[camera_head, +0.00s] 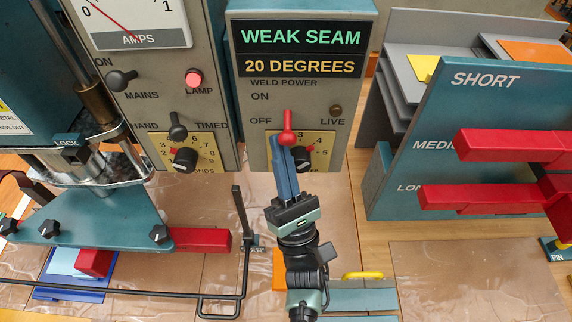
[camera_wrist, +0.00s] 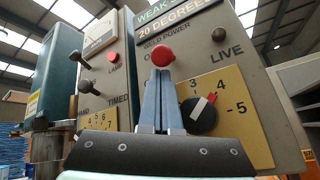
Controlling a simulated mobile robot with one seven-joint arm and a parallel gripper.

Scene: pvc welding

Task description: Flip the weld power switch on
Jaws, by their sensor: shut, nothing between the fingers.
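The weld power switch (camera_head: 287,130) is a red-tipped lever on the grey panel under the "WELD POWER" label, between the "ON" and "OFF" marks on its left and "LIVE" on its right. In the head view its red knob is low and its shaft extends upward. My gripper (camera_head: 279,142) is shut, with its blue fingers upright just below the red knob. In the wrist view the switch's red knob (camera_wrist: 162,56) appears right above the shut fingertips (camera_wrist: 160,74). I cannot tell whether they touch. The live lamp (camera_head: 336,110) is dark brown, and the fingers hide part of the panel.
A black dial (camera_head: 300,159) on a yellow plate sits right of my fingers. The mains switch (camera_head: 121,80) and red lamp (camera_head: 194,78) are on the left panel. A teal rack (camera_head: 440,130) with red bars stands at the right. A black rod frame (camera_head: 241,215) stands left of my arm.

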